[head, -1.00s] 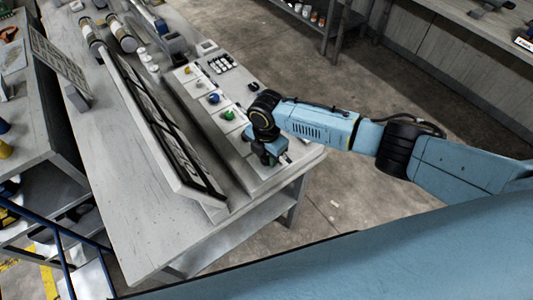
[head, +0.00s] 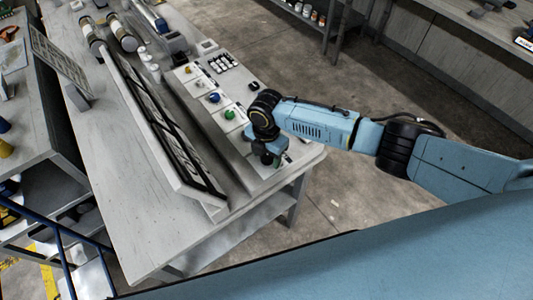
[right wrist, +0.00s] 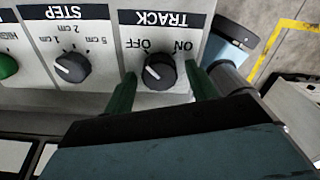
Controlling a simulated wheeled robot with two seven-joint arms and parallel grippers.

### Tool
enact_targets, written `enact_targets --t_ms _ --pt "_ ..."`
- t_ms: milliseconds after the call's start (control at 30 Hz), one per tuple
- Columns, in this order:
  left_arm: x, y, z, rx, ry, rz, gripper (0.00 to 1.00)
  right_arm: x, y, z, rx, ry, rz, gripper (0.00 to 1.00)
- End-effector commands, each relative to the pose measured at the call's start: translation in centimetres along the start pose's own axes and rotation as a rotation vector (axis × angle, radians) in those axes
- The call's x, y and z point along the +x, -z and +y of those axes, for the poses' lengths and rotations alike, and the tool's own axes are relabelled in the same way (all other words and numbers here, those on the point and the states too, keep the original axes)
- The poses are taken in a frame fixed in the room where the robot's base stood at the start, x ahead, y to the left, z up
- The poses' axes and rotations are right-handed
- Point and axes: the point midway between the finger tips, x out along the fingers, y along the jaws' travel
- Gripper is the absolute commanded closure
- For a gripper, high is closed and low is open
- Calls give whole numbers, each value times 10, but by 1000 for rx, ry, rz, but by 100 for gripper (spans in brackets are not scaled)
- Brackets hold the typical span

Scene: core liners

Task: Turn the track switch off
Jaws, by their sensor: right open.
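The track switch (right wrist: 159,72) is a black rotary knob on a white plate labelled TRACK, with OFF and ON printed beside it. The lettering appears upside down in the right wrist view, with OFF on the left and ON on the right. My right gripper (right wrist: 163,88) is open, with one green finger on each side of the knob. I cannot tell whether the fingers touch it. In the head view my right gripper (head: 268,157) is over the near end of the control panel and hides the switch. My left gripper is not in view.
The STEP knob (right wrist: 73,69) is left of the track switch in the wrist view, with a green button (right wrist: 7,66) beyond it. In the head view, a long framed tray (head: 165,125) lies beside the panel. Blue (head: 214,98) and green (head: 229,114) controls are further along the panel.

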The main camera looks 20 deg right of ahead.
Motion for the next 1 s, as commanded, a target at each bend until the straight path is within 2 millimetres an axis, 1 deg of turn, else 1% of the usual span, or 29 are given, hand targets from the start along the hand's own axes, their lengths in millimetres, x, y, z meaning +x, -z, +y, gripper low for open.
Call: enact_targets --t_ms 167,267,367,600,700,833,1000 --pt "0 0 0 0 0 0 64 -2 -1 0 1 0 -1 43" --pt "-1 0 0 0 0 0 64 -12 -1 0 2 -2 -1 43" --pt "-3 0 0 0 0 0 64 -30 -1 0 0 -4 -2 43" --pt "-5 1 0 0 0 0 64 -84 -1 0 0 -4 -2 43" --pt "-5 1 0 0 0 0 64 -104 -1 1 0 -4 -2 43" --pt "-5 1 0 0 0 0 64 -122 0 0 0 -1 -1 43" --pt "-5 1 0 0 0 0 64 -133 0 0 0 -1 -1 43"
